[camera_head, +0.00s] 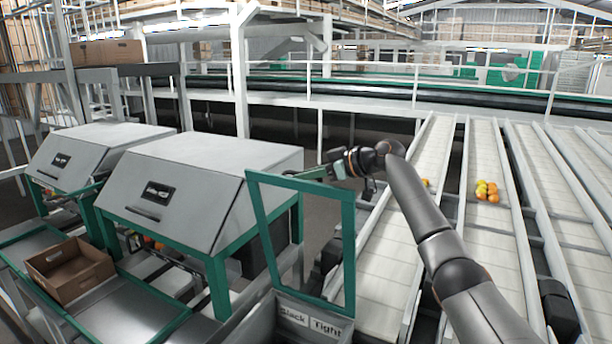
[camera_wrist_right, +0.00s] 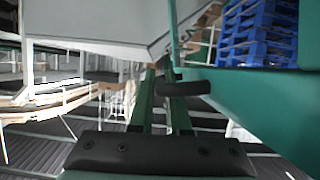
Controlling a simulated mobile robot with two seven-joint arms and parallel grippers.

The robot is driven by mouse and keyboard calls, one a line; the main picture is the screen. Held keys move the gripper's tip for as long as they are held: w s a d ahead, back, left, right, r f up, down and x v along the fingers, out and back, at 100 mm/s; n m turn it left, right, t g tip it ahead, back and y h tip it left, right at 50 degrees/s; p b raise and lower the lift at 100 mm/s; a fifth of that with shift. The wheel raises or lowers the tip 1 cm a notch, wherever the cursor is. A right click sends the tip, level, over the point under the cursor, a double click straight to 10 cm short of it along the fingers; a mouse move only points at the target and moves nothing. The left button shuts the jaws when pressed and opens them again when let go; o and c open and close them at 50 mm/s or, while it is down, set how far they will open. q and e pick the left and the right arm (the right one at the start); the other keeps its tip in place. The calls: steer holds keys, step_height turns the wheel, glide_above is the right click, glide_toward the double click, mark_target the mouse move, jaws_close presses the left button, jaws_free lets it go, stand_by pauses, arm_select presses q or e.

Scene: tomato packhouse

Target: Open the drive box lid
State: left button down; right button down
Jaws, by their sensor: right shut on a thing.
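The drive box lid is a green frame (camera_head: 349,245) around a see-through middle, standing steeply raised in the head view. Below it is the drive box (camera_head: 310,322), with a label reading Slack and Tight. My right gripper (camera_head: 314,173) reaches in from the right at the frame's top edge. In the right wrist view its green fingers (camera_wrist_right: 163,90) close around a dark bar-like handle (camera_wrist_right: 190,87) beside a large green surface. The exact contact at the fingertips is partly hidden. My left gripper is in neither view.
Two grey hooded machines (camera_head: 205,158) with green legs stand left of the lid. A cardboard box (camera_head: 42,262) sits on the lower left surface. Pale conveyor lanes (camera_head: 480,215) run on the right, carrying a few tomatoes (camera_head: 487,189). Blue pallets (camera_wrist_right: 258,35) show in the wrist view.

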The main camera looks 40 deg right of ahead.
steer(key=c, duration=1.2)
jaws_free()
steer(key=shift+f, duration=0.1)
steer(key=shift+o, duration=0.2)
steer(key=b+v, duration=0.3)
steer(key=v, duration=0.9)
steer(key=shift+s+b, duration=0.25)
steer(key=shift+b, duration=0.1)
steer(key=shift+d, duration=0.1)
